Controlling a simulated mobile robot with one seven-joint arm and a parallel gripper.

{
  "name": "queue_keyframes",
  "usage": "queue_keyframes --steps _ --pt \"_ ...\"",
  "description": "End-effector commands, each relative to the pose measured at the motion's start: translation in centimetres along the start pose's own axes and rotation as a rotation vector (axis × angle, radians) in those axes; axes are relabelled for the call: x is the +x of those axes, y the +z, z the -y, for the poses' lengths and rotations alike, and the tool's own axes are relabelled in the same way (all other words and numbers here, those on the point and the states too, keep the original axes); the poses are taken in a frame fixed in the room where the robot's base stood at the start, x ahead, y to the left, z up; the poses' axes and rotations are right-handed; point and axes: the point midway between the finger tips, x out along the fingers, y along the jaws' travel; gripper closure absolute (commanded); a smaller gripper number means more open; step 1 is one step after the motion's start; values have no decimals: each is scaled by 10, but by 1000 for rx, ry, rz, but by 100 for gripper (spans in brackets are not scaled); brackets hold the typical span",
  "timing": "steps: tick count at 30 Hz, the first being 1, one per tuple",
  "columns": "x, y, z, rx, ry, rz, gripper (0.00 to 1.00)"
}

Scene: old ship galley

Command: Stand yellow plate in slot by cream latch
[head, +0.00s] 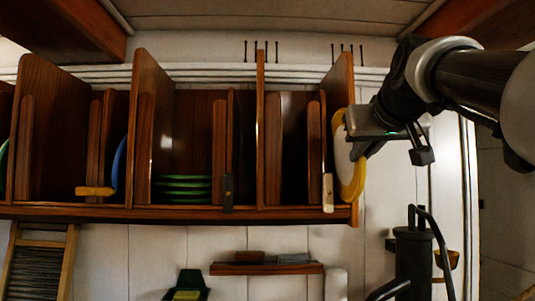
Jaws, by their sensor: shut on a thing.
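The yellow plate (359,182), with a yellow rim and pale centre, stands upright and nearly edge-on at the right end of the wooden rack (190,213). My gripper (358,142) comes in from the right and is shut on the plate; the fingertips are partly hidden against it. The plate is just outside the rack's right end panel, and I cannot tell whether it touches it. The cream latch (328,193) hangs upright at the front of a narrow slot beside a short divider in the right bay, left of that panel. The slot's inside is dark.
A dark latch (228,193) hangs in the middle bay beside stacked green plates (183,188). A yellow latch (95,191) lies crosswise by a blue plate (119,168). A dark pump-like object (413,262) stands below my arm. A small shelf (266,268) is under the rack.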

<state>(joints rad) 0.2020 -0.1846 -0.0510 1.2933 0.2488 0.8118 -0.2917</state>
Motion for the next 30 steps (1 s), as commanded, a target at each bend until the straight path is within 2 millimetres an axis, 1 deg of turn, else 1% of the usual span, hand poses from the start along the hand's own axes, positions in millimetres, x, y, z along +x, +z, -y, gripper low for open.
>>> queue_keyframes --steps 5,30 --pt "1 -3 0 0 0 -5 100" --pt "40 -15 2 0 0 -5 100"
